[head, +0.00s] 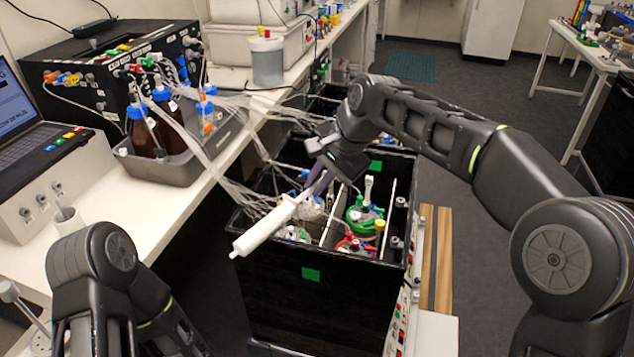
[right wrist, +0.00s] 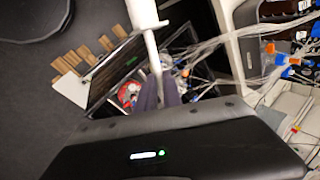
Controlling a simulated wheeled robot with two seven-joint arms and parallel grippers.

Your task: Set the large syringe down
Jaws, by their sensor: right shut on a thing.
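The large syringe (head: 263,229) is a thick white tube held in the air, tilted, above the near left part of the black shaker box (head: 318,285). My right gripper (head: 312,188) is shut on its narrower upper end. In the right wrist view the syringe (right wrist: 143,14) extends from the gripper fingers (right wrist: 160,92) toward the top edge. My left arm shows at the lower left of the head view, but its gripper fingers cannot be made out.
The open shaker box holds vessels with green (head: 362,214) and red (head: 355,245) caps and many tubes. On the white bench (head: 150,205) at left, a grey tray (head: 185,165) carries brown bottles (head: 143,135), beside a laptop (head: 35,125). Bare bench lies in front of the tray.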

